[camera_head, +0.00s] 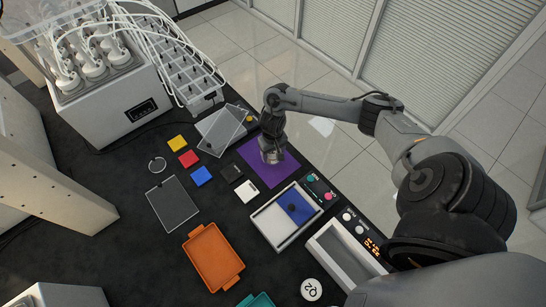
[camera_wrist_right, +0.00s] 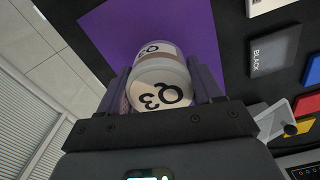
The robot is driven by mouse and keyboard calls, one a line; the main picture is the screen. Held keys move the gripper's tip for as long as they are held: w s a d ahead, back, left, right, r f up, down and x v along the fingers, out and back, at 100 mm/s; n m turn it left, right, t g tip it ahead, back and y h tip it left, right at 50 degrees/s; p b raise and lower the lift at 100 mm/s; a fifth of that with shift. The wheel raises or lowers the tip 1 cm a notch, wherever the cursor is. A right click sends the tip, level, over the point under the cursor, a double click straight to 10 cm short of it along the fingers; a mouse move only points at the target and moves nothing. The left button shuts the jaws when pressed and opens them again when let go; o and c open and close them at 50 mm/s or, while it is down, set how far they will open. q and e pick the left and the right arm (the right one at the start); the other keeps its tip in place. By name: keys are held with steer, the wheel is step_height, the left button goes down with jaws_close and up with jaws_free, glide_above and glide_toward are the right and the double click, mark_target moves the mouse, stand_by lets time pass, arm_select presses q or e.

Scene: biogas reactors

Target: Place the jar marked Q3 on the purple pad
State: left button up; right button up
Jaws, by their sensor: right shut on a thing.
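The purple pad (camera_head: 258,169) lies flat on the dark table, right of the small coloured tiles. My right gripper (camera_head: 272,146) is over the pad and points down. In the right wrist view the jar marked Q3 (camera_wrist_right: 158,92) is between the two fingers, which are shut on it. Its white lid reads Q3, and a Q3 label shows on its side. The purple pad (camera_wrist_right: 109,32) spreads behind and beside it. I cannot tell whether the jar's base touches the pad. My left gripper is not in view.
A lid marked Q2 (camera_head: 311,289) is at the front. A white-and-blue tray (camera_head: 270,224), a scale (camera_head: 345,254) and an orange tray (camera_head: 205,259) stand nearer. A clear-topped plate (camera_head: 222,130) is left of the pad. White, black, blue, red and yellow tiles lie alongside.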

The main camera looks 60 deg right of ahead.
step_height(320, 180, down, 2)
steer(key=shift+f, duration=0.45)
steer(key=o, duration=1.1)
steer(key=shift+f, duration=0.1)
steer(key=shift+o, duration=0.2)
